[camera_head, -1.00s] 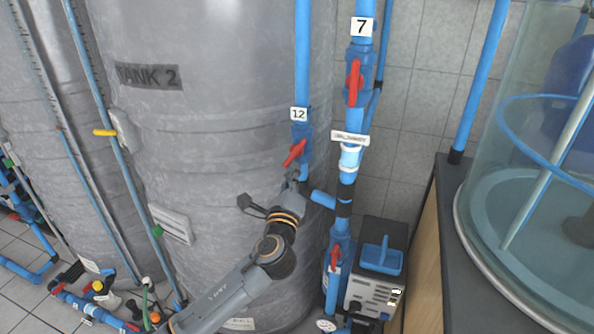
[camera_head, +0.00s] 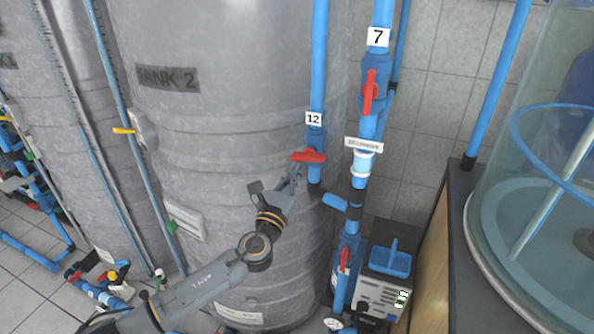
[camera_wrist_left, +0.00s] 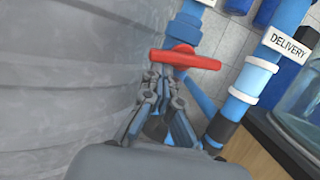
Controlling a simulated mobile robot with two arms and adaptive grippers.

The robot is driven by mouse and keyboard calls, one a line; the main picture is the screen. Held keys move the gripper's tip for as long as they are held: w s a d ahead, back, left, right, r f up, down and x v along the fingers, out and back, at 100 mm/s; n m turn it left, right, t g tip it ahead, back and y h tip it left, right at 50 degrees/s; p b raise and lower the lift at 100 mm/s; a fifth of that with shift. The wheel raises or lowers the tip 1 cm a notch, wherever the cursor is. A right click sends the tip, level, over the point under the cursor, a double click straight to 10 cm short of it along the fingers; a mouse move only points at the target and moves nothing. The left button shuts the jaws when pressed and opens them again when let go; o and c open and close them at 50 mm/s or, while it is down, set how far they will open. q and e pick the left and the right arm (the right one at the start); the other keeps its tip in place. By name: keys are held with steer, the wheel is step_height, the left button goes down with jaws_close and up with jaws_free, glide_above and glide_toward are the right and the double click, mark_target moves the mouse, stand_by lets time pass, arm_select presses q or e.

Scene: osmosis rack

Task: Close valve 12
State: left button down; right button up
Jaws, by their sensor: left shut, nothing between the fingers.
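The red handle of valve 12 (camera_head: 308,156) lies about horizontal, across its upright blue pipe (camera_head: 317,60), just below the white "12" label (camera_head: 313,119). My left gripper (camera_head: 296,168) is shut and empty, with its fingertips just under the handle's left part. In the left wrist view the red handle (camera_wrist_left: 186,59) spans right above the fingertips (camera_wrist_left: 164,72). I cannot tell whether the fingertips touch it. My right gripper is in neither view.
The grey tank 2 (camera_head: 215,130) stands close on the left. Valve 7 (camera_head: 369,92), with a red handle along its pipe, and the "DELIVERY" label (camera_head: 364,144) are to the right. A grey pump box (camera_head: 380,294) stands below, next to a dark counter (camera_head: 452,215).

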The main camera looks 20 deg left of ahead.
arm_select(q)
steer(key=shift+a+r+m, duration=0.15)
steer(key=shift+r+m, duration=0.05)
steer(key=shift+m, duration=0.4)
steer(key=shift+f, duration=0.1)
